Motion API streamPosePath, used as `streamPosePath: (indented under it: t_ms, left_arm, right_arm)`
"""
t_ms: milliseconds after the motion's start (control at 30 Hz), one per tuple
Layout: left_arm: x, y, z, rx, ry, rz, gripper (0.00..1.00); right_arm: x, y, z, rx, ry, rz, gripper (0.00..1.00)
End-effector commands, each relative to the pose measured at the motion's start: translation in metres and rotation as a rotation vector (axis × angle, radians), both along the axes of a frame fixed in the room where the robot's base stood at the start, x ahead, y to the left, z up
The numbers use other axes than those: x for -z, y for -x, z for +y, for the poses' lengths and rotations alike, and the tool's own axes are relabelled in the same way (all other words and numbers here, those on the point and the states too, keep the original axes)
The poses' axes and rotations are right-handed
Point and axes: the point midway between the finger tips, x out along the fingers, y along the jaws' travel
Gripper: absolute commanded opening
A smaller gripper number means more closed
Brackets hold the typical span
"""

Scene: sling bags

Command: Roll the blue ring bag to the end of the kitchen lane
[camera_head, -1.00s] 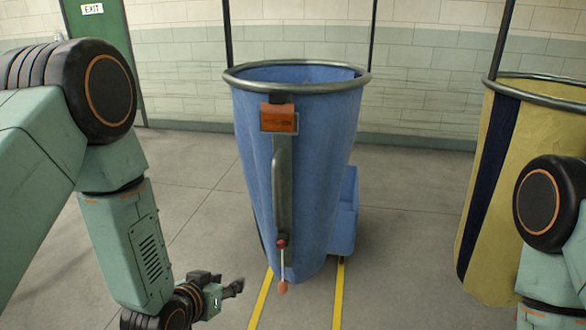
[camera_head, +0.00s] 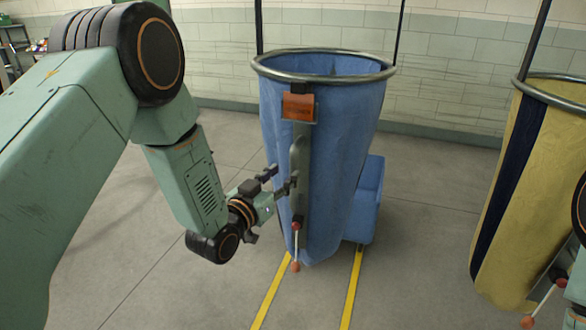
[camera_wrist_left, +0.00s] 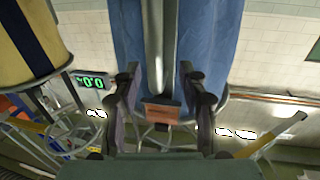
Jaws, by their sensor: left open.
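The blue ring bag (camera_head: 345,150) hangs from a metal ring (camera_head: 330,76) over a floor lane marked by two yellow lines. An orange label (camera_head: 299,107) and a grey upright handle (camera_head: 299,165) are on its front, with a red-tipped lever (camera_head: 296,245) below. My left gripper (camera_head: 279,180) is open at the handle's left side in the head view. In the left wrist view the handle (camera_wrist_left: 154,45) shows between the open fingers (camera_wrist_left: 160,82); contact cannot be told. My right gripper is out of view.
A yellow bag with a dark stripe (camera_head: 520,185) hangs at the right. A blue box-like part (camera_head: 365,200) is behind the blue bag. Yellow lines (camera_head: 353,285) run along the floor. Open floor lies to the left. A green "0.0" display (camera_wrist_left: 92,81) shows in the wrist view.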

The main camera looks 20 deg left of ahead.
Motion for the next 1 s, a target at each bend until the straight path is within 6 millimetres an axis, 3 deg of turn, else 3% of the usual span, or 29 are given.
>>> streamPosePath:
  t_ms: [300, 700, 1000]
  left_arm:
    - [0.001, -0.037, -0.011, 0.002, 0.0, 0.002, 0.42]
    - [0.001, -0.043, -0.015, 0.002, -0.001, 0.003, 0.41]
    - [0.001, -0.042, -0.015, 0.002, -0.001, 0.003, 0.16]
  right_arm:
    - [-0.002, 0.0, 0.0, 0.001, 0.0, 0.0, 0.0]
    - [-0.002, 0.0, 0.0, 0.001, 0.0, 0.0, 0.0]
    - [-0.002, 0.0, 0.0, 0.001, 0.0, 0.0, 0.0]
